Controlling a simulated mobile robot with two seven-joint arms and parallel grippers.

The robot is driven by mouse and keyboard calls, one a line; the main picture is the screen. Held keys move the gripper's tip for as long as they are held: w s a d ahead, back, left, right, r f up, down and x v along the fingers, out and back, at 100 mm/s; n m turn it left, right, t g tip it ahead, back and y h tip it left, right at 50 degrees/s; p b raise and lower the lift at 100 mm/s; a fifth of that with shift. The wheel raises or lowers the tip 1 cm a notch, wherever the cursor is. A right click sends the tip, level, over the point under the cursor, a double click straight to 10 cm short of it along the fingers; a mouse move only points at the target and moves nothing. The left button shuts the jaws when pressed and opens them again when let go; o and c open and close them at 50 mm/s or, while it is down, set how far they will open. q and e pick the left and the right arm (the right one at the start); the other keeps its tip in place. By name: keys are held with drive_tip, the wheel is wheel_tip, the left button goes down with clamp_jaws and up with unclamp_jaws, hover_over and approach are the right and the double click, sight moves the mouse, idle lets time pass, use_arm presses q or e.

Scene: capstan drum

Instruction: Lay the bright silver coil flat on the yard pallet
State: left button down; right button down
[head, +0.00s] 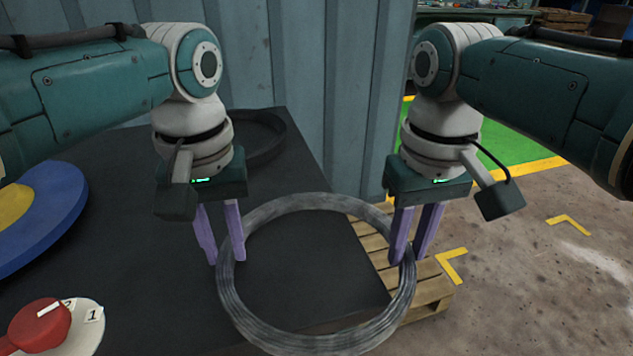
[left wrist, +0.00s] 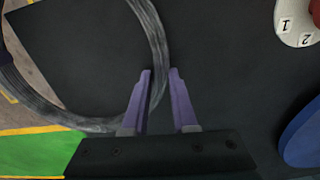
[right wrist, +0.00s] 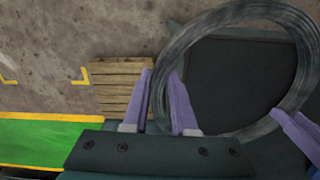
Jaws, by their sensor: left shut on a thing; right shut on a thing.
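The silver-grey wire coil (head: 231,305) is a wide ring held by both of my grippers, roughly level, on opposite sides. My left gripper (head: 226,262) is shut on its left side; the coil (left wrist: 160,45) also passes between the purple fingers in the left wrist view. My right gripper (head: 402,260) is shut on its right side, and the coil (right wrist: 195,35) shows there too. The coil overlaps the dark table's right edge in the head view; its height above the table is unclear. The wooden yard pallet (head: 436,288) lies lower, on the floor right of the table, partly hidden by coil and gripper.
The dark table (head: 150,230) carries a darker coil (head: 277,150) at the back. A blue disc (head: 65,215) with a yellow centre and a red knob (head: 38,325) stand at left. A ribbed blue-grey wall (head: 335,100) rises behind. Floor right of the pallet is open.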

use_arm(q)
drive_tip(key=shift+a+r, duration=0.1)
use_arm(e)
drive_tip(key=shift+d+r, duration=0.1)
idle(0.3)
